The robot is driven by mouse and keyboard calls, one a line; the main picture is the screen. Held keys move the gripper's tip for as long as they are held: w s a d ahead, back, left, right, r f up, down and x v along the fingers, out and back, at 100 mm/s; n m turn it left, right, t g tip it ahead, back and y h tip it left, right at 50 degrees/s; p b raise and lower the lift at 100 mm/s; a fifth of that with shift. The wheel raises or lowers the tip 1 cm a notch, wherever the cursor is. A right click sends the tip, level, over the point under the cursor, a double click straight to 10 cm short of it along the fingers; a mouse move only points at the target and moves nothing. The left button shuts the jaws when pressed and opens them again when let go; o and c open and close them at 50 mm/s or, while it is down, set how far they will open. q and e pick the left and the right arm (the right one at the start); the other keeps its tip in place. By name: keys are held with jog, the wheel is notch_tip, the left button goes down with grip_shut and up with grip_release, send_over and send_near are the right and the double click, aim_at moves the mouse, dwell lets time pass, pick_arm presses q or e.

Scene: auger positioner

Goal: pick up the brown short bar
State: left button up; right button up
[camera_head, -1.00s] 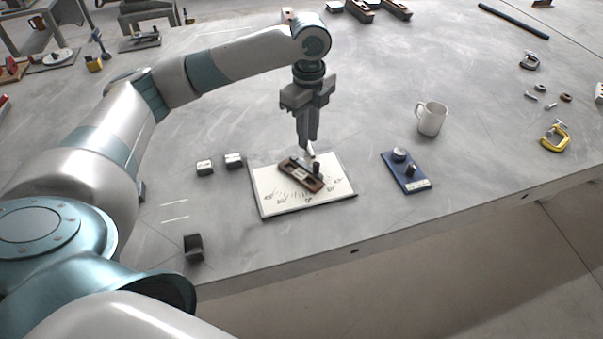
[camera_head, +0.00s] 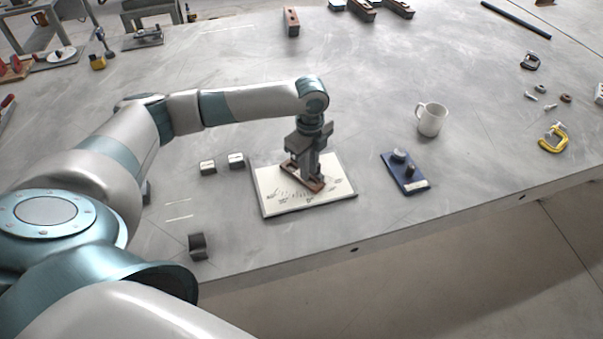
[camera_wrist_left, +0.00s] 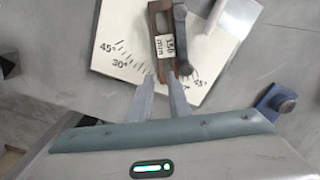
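The brown short bar (camera_head: 314,185) lies on the white angle board (camera_head: 280,203), mostly hidden under my left gripper in the head view. In the left wrist view the bar (camera_wrist_left: 159,22) carries a white "150 mm" label, with a dark knobbed piece (camera_wrist_left: 181,30) along its right side. My left gripper (camera_head: 309,178) points down at the board. In the wrist view its two fingertips (camera_wrist_left: 161,76) stand apart, with the near end of the bar between them; contact cannot be told. My right gripper is not in view.
Two small metal blocks (camera_head: 236,160) lie left of the board. A blue plate with knobs (camera_head: 406,174) and a white mug (camera_head: 431,120) stand to the right. A dark block (camera_head: 197,246) sits near the front edge. Another brown bar (camera_head: 291,22) lies at the back.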

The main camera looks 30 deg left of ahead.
aim_at(308, 184)
pick_arm(q)
jog(key=shift+f, duration=0.2)
notch_tip(308, 184, down, 4)
jog(key=shift+a+f+p, duration=0.1)
jog(key=shift+a+p, duration=0.05)
jog(key=shift+p, duration=0.9)
jog(key=shift+f, duration=0.5)
jog(key=shift+w+r, duration=0.1)
grip_shut()
